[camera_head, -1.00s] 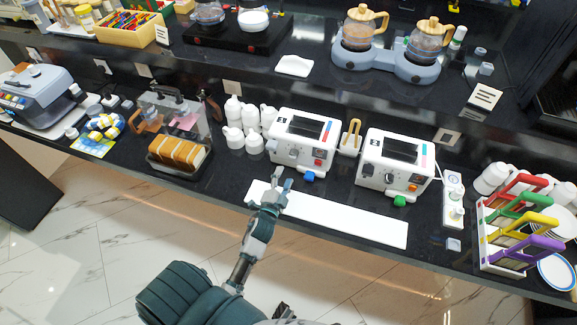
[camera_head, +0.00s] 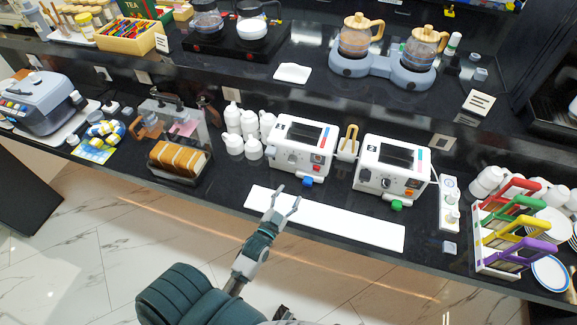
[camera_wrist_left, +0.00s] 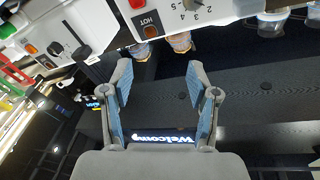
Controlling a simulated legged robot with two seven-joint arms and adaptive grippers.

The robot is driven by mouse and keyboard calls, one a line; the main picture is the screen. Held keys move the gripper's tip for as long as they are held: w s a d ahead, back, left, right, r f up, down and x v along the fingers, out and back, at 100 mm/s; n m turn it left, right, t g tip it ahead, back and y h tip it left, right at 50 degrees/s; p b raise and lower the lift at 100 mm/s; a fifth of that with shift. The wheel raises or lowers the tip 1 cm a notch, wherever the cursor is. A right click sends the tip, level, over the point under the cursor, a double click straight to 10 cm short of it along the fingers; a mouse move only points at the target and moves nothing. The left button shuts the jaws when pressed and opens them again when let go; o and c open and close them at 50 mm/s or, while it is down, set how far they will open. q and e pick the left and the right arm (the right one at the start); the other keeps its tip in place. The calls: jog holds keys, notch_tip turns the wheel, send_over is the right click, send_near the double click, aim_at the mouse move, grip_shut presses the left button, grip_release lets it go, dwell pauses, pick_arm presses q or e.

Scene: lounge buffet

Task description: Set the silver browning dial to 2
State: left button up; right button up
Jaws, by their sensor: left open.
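Two white toasters stand side by side on the black counter, the left one (camera_head: 277,157) with a blue tab below and the right one (camera_head: 360,172) with a green tab. A greyish dial (camera_head: 292,158) shows on the left toaster's front; its setting is too small to read. In the left wrist view, a dial (camera_wrist_left: 189,4) with numbers around it is cut off at the top edge, next to a "HOT" label. My left gripper (camera_head: 287,192) is open and empty, in front of and below the left toaster, apart from it. My right gripper is not in view.
A long white mat (camera_head: 345,225) lies along the counter's front edge. White bottles (camera_head: 233,120) stand left of the left toaster, and tongs (camera_head: 348,142) between the toasters.

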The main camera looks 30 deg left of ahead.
aim_at(292, 162)
pick_arm(q)
jog(key=s+a+f+n+g+y+p, duration=0.1)
jog(key=s+a+f+n+y+p, duration=0.2)
jog(key=n, duration=1.2)
jog(key=shift+g, duration=0.3)
jog(key=x, duration=0.5)
jog(key=r+x, duration=0.1)
jog(key=x, duration=1.1)
jog(key=shift+s+a+r, duration=0.1)
jog(key=shift+r, duration=0.15)
